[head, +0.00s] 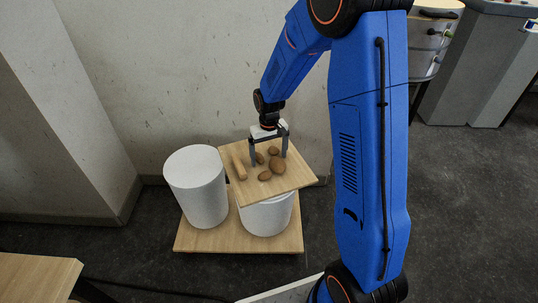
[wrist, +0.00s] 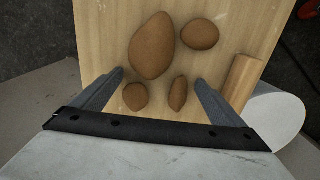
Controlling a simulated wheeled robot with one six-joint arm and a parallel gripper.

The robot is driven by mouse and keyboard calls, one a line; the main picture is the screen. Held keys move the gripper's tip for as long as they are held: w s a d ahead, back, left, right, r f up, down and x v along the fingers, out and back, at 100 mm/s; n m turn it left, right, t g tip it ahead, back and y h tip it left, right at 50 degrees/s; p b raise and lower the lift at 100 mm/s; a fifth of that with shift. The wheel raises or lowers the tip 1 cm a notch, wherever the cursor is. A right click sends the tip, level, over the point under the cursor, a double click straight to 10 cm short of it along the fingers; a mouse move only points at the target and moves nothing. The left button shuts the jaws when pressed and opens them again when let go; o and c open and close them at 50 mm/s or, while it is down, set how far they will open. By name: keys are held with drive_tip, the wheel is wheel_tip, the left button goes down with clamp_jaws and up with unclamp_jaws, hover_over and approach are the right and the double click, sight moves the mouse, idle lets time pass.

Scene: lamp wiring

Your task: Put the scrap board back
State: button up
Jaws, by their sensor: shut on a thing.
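The scrap board (head: 228,158) is a square pale wooden board above the right white drum (head: 267,216), hiding most of its top. Whether it touches the drum I cannot tell. Several brown rounded lumps lie on it, the largest (head: 278,166) showing also in the wrist view (wrist: 152,46). A wooden stick (head: 239,166) lies along its left side. My gripper (head: 269,160) points down at the board's far part and is shut on the board, its fingers spread wide around two small lumps. The exact contact is unclear in the wrist view, where the board (wrist: 105,30) fills the middle.
A white drum (head: 196,188) stands close on the left. Both drums stand on a low wooden platform (head: 230,238). The wall (head: 190,80) is close behind. A table corner (head: 35,278) is at the lower left. Grey cabinets (head: 475,70) stand at the upper right.

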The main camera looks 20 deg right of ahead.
sight(269, 157)
drive_tip(key=shift+f, duration=0.25)
drive_tip(key=o, duration=1.2)
wheel_tip(269, 157, up, 16)
drive_tip(key=s+d+r+t, duration=0.1)
drive_tip(key=s+d+r, duration=0.1)
drive_tip(key=s+r, duration=0.65)
drive_tip(key=s+d+t, duration=0.1)
drive_tip(key=s+t, duration=0.1)
drive_tip(key=s, duration=1)
drive_tip(key=s+d+r+m+t, duration=0.1)
drive_tip(key=s+d, duration=0.1)
drive_tip(key=s, duration=1.1)
drive_tip(key=shift+t, duration=0.4)
